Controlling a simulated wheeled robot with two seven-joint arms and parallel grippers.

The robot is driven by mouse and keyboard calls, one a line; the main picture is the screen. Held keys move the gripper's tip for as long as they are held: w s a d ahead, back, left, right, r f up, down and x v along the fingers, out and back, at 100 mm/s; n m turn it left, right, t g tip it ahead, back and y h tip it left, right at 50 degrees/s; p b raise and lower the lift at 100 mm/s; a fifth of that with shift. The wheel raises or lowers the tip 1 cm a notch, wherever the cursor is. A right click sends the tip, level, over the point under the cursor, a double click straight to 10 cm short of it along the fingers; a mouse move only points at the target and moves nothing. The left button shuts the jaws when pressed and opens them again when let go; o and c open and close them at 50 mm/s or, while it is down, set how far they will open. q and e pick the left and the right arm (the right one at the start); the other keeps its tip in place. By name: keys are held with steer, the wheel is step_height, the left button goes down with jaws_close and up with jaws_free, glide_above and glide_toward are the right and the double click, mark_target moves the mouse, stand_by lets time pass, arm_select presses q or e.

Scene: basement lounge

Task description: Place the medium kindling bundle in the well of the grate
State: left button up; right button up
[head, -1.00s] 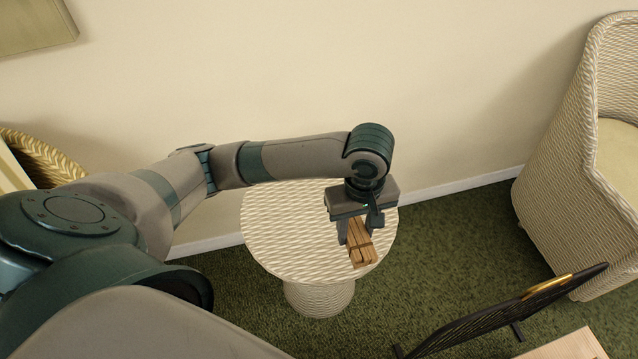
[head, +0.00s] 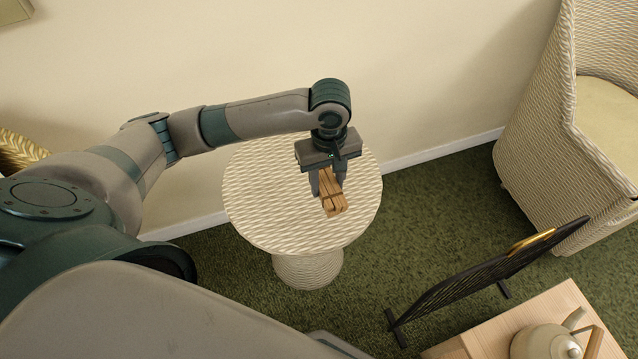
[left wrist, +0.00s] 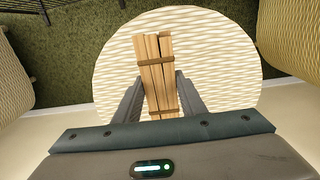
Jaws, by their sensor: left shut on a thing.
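A kindling bundle (head: 332,199) of light wooden sticks is in my left gripper (head: 328,186), over the round woven-pattern side table (head: 262,205). In the left wrist view, the bundle (left wrist: 156,65) lies between the two fingers of the left gripper (left wrist: 157,95), with two brown bands around the sticks. The fingers are shut on it. I cannot tell whether the bundle touches the table top. No grate that I can make out is in view. My right gripper is not in view.
A black mesh screen with a gold handle (head: 490,270) stands on the green carpet at the lower right. A wicker armchair (head: 545,140) stands at the right. A wall runs behind the side table.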

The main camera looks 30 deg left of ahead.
arm_select(q)
steer(key=w+a+f, duration=0.2)
steer(key=w+a, duration=0.1)
steer(key=shift+a+f+b, duration=0.25)
steer(key=shift+f+b, duration=0.05)
steer(key=shift+f, duration=0.1)
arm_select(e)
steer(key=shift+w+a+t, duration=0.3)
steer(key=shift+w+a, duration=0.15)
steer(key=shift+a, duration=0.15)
arm_select(q)
steer(key=shift+f+b, duration=0.35)
steer(key=shift+f, duration=1.65)
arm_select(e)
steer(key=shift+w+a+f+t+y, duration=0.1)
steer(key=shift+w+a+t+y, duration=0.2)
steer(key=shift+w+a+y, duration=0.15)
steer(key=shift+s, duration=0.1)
arm_select(q)
steer(key=shift+f, duration=0.1)
steer(key=o, duration=1.1)
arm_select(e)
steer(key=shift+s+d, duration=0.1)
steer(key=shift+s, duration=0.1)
arm_select(q)
steer(key=shift+o, duration=0.2)
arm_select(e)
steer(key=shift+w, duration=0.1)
